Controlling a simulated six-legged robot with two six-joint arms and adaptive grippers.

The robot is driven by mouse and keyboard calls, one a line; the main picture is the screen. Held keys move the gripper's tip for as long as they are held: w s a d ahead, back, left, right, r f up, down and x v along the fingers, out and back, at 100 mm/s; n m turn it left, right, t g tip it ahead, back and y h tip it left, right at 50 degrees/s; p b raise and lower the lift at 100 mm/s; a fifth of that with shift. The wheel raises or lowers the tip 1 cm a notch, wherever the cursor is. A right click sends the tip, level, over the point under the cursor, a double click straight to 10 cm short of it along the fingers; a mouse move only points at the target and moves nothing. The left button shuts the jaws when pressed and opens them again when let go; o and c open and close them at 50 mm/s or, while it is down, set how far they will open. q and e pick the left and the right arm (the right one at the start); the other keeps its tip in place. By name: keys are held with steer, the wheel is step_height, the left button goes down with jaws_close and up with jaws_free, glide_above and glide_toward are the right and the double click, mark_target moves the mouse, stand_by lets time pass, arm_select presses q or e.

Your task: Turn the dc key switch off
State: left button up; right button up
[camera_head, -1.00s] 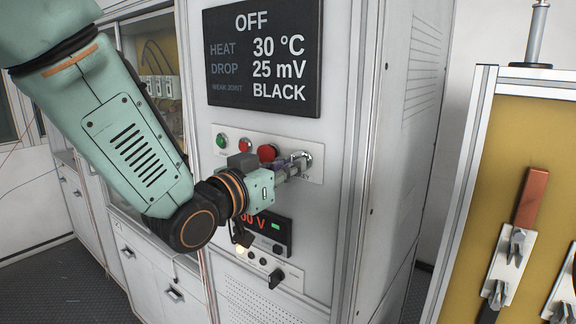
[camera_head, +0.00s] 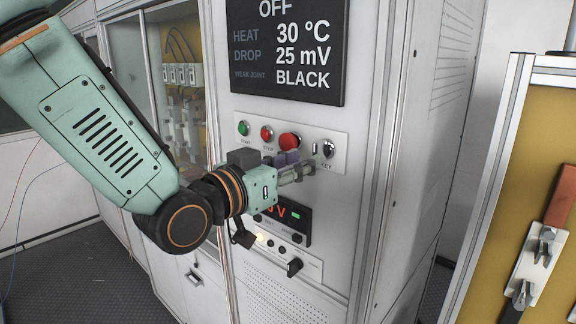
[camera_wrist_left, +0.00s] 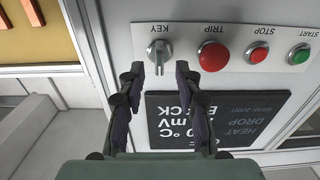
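The dc key switch (camera_head: 327,149) is a silver round key switch at the right end of the button panel, above the label KEY. It also shows in the left wrist view (camera_wrist_left: 158,50), where its upright grip is plain and the picture is upside down. My left gripper (camera_head: 307,167) is just left of and below the switch in the head view. In the left wrist view its two fingers (camera_wrist_left: 160,69) are apart, with nothing between them; the switch shows just beyond their tips. I see no contact. My right gripper is not in view.
The panel also carries a green start button (camera_head: 243,128), a red stop button (camera_head: 266,133) and a red trip button (camera_head: 289,141). A black display (camera_head: 290,50) above reads OFF. A small meter and a black knob (camera_head: 295,267) sit below. A yellow board (camera_head: 530,150) stands at right.

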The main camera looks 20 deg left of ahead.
arm_select(q)
steer(key=v, duration=0.3)
stand_by(0.4)
steer(key=shift+s, duration=0.15)
